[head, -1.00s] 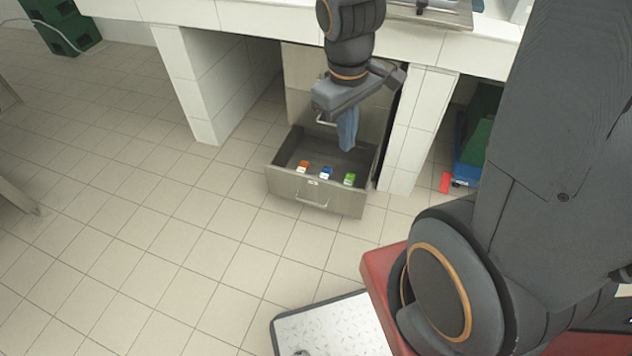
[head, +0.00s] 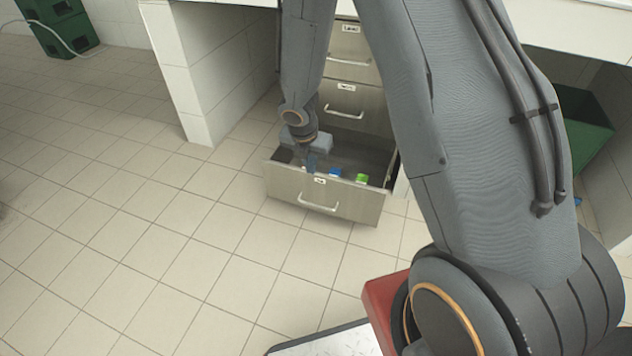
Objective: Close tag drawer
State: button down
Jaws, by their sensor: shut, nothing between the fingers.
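The open bottom drawer (head: 345,207) is pulled out from the cabinet under the counter. It has a light wood front with a small label and a metal handle (head: 317,204). Inside it I see a blue-topped piece (head: 335,173) and a green-topped piece (head: 361,179). The orange-topped piece is hidden behind my gripper. My gripper (head: 310,166) points down at the left part of the drawer, just behind the front panel. It is shut with nothing held. I cannot tell whether it touches the drawer.
Two shut drawers, an upper one (head: 352,42) and a middle one (head: 345,103), sit above the open drawer. A white tiled pillar (head: 178,75) stands to the left. The tiled floor (head: 150,240) in front is clear. A green crate (head: 588,130) is at the right.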

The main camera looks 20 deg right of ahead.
aim_at(316, 178)
jog(key=b+x, duration=0.2)
jog(key=x, duration=0.1)
jog(key=w+b+x, duration=0.1)
jog(key=x, duration=0.3)
jog(key=w+d+b+x, duration=0.1)
jog(key=b+x, duration=0.1)
jog(key=x, duration=0.2)
jog(key=shift+w+d+r+b, duration=0.1)
jog(key=shift+r+b, duration=0.05)
jog(key=shift+b, duration=0.15)
jog(key=shift+w+d, duration=0.45)
jog(key=shift+w, duration=0.15)
